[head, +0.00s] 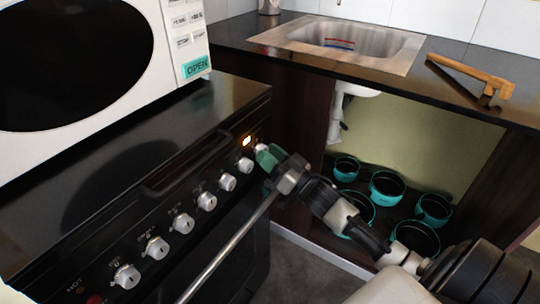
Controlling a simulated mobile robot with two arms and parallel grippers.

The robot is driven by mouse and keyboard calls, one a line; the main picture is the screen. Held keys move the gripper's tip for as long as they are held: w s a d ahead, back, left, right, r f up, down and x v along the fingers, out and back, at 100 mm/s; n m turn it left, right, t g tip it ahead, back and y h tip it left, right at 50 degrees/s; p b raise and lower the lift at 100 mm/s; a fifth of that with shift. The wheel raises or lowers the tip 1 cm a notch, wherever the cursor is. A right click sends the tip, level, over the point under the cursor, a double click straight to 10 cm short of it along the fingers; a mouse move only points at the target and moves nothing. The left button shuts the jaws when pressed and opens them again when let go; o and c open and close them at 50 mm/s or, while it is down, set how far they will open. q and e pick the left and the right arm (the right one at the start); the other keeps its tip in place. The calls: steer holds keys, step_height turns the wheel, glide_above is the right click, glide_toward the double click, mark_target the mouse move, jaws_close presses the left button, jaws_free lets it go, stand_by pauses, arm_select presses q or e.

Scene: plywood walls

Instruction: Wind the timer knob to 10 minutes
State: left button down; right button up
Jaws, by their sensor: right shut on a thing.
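The stove's front panel (170,212) carries a row of white knobs. The rightmost knob (261,148), below a lit orange lamp, is partly hidden by my right gripper. I take it for the timer knob; its markings and pointer cannot be read. My right gripper (267,157), with green fingertips, is shut on this knob, its arm coming in from the lower right. My left gripper is out of view.
The oven's handle bar (232,247) runs just below the gripper. A white microwave (182,45) stands on the stove. To the right are a sink (345,38), a wooden hammer-like object (470,75) on the counter, and several teal-rimmed pots (386,186) in the open cabinet.

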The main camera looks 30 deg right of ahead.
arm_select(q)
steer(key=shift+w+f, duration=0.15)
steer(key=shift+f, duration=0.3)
arm_select(e)
steer(key=shift+n+g+y, duration=0.3)
steer(key=shift+n+y, duration=0.5)
steer(key=shift+n, duration=0.4)
